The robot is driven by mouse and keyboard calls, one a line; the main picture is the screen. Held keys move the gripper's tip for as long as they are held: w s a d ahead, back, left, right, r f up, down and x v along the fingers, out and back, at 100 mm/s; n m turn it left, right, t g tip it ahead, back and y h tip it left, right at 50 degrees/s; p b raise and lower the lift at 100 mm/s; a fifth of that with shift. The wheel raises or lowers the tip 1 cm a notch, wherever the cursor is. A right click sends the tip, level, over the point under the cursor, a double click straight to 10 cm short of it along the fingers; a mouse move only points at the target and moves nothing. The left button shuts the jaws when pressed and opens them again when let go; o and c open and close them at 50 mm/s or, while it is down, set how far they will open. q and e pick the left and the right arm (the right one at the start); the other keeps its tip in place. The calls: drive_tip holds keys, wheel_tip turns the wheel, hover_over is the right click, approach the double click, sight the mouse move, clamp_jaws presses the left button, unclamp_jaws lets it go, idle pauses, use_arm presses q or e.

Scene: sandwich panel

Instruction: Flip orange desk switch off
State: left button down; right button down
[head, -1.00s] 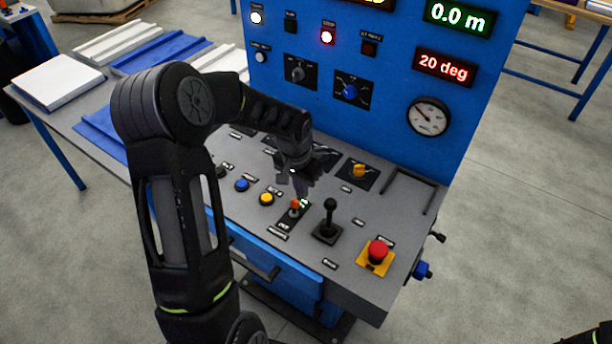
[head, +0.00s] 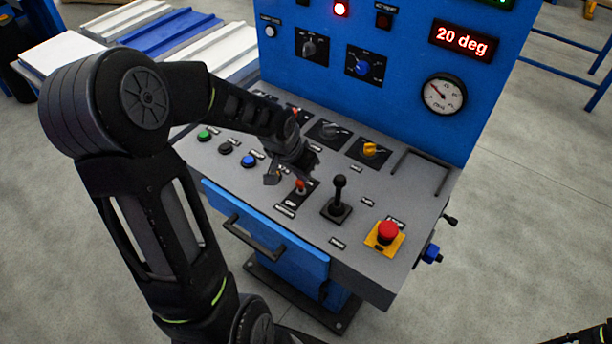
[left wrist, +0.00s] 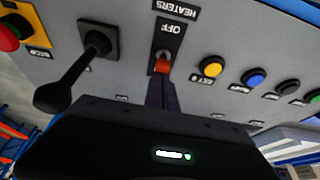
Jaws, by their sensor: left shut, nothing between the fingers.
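The orange desk switch (head: 300,187) is a small toggle on a black plate on the grey desk. In the left wrist view, the orange switch (left wrist: 162,66) sits beside the word OFF, under a HEATERS label. My left gripper (head: 279,177) is shut and empty, low over the desk just left of and behind the switch. In the left wrist view, the shut fingers of the left gripper (left wrist: 161,92) reach up to the toggle; I cannot tell whether they touch it. My right gripper is not in view.
A black joystick (head: 339,200) stands right of the switch, then a red emergency button (head: 388,232). The blue button (head: 248,161) lies left; the yellow button (left wrist: 211,67) shows in the wrist view. An upright blue panel (head: 400,70) rises behind the desk.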

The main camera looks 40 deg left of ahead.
use_arm(q)
drive_tip(key=shift+w, duration=0.1)
drive_tip(key=shift+w+f+b, duration=0.3)
drive_tip(key=shift+w+f, duration=0.05)
drive_tip(key=shift+w, duration=0.3)
drive_tip(key=shift+w, duration=0.1)
